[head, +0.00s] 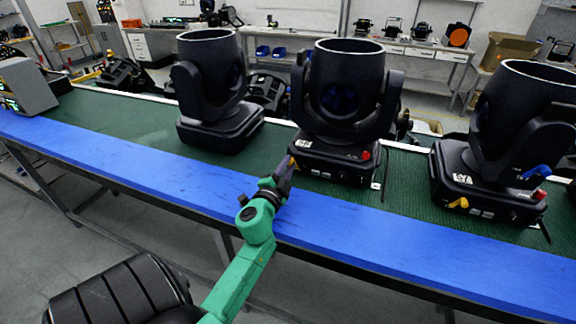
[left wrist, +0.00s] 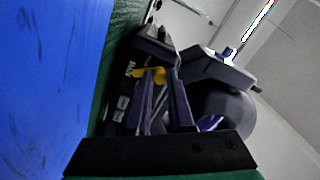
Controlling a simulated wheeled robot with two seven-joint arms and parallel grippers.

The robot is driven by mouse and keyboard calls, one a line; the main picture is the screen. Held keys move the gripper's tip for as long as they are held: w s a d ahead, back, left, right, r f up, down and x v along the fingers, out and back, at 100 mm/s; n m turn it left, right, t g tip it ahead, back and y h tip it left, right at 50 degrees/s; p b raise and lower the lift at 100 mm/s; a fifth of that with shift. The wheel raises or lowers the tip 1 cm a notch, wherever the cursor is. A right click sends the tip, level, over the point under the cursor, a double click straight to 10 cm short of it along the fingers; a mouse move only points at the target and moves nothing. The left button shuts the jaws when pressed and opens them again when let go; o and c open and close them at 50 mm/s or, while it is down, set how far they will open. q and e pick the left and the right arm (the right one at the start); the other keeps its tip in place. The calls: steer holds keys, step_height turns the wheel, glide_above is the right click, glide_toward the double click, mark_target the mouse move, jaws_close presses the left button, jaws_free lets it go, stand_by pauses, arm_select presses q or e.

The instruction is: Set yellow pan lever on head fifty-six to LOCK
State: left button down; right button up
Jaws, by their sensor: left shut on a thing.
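The middle black moving head (head: 345,90) stands on the bench with a white number label (head: 303,143) on its base, too small to read surely. Its yellow pan lever (head: 292,161) is at the base's left front corner, mostly hidden by my gripper. In the left wrist view the yellow lever (left wrist: 158,73) shows at the fingertips. My left gripper (head: 284,168) is shut on it, and the fingers also show in the left wrist view (left wrist: 160,80). The lever's LOCK marking cannot be made out. My right gripper is not in view.
Similar heads stand left (head: 210,85) and right (head: 525,125); the right one has its own yellow lever (head: 458,203) and blue lever (head: 537,171). A blue strip (head: 400,235) runs along the bench's front edge. The green mat between the left and middle heads is clear.

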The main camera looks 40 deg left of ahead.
mark_target(302, 160)
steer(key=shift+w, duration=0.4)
arm_select(q)
steer(key=shift+d+m, duration=0.1)
steer(key=shift+m, duration=0.3)
steer(key=m, duration=0.3)
steer(key=shift+w+d+r+m, duration=0.2)
steer(key=shift+d+m, duration=0.1)
steer(key=shift+d, duration=0.1)
steer(key=m, duration=0.2)
steer(key=d+m, duration=0.1)
steer(key=m, duration=0.1)
steer(key=shift+w+d, duration=0.1)
steer(key=shift+w, duration=0.1)
steer(key=shift+w+d+f+m, duration=0.1)
steer(key=shift+d+m, duration=0.1)
steer(key=shift+m, duration=0.65)
steer(key=shift+w+d+m, duration=0.1)
steer(key=shift+d+m, duration=0.05)
steer(key=shift+m, duration=0.7)
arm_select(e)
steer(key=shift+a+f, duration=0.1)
